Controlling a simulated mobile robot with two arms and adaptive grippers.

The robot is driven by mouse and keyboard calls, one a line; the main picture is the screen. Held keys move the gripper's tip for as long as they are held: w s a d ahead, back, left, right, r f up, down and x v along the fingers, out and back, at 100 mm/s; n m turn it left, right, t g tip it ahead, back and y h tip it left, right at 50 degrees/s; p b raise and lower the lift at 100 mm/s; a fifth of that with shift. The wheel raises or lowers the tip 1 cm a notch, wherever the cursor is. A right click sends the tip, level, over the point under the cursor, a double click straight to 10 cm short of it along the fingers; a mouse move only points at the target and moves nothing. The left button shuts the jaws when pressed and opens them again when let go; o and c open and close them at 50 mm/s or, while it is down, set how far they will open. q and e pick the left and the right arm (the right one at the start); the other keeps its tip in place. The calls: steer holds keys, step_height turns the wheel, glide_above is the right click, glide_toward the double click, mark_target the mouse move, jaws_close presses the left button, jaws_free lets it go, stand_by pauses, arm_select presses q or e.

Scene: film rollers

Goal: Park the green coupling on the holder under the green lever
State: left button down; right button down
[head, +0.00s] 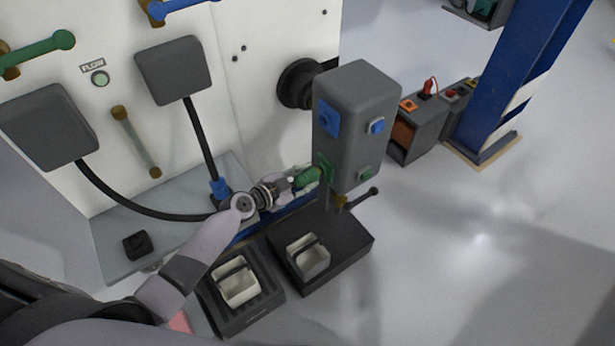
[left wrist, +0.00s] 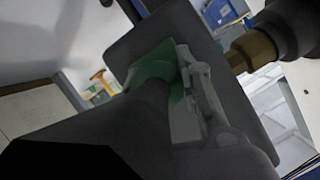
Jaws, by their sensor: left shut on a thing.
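The green coupling (head: 307,176) is in the jaws of my left gripper (head: 290,183), at the lower left side of a grey box-shaped unit (head: 372,110). It is at or very near that side; I cannot tell whether it is seated there. In the left wrist view, a green piece (left wrist: 154,64) shows against the dark unit beside a grey gripper finger (left wrist: 208,105). The green lever (head: 40,48) is at the upper left on the white panel. Below it on the grey shelf sits a black block (head: 137,245), seemingly a holder, with nothing on it. My right gripper is out of view.
A blue coupling (head: 219,188) stands on the shelf (head: 165,232), with a hose up to a grey box (head: 173,70). Another hose (head: 130,208) runs from the left box behind my arm. Two dark trays with white bins (head: 237,284) stand below. A blue post (head: 520,75) is at right.

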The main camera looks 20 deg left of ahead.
arm_select(q)
steer(key=shift+s+a+f+b, duration=0.15)
steer(key=shift+s+a+b, duration=0.25)
steer(key=shift+s+a, duration=0.4)
steer(key=shift+s+a+f+b, duration=0.1)
steer(key=shift+s+a+b, duration=0.3)
steer(key=shift+s+a, duration=0.4)
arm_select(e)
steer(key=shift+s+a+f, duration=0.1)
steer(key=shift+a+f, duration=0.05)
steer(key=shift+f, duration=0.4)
arm_select(q)
steer(key=shift+d, duration=0.1)
steer(key=shift+s, duration=0.1)
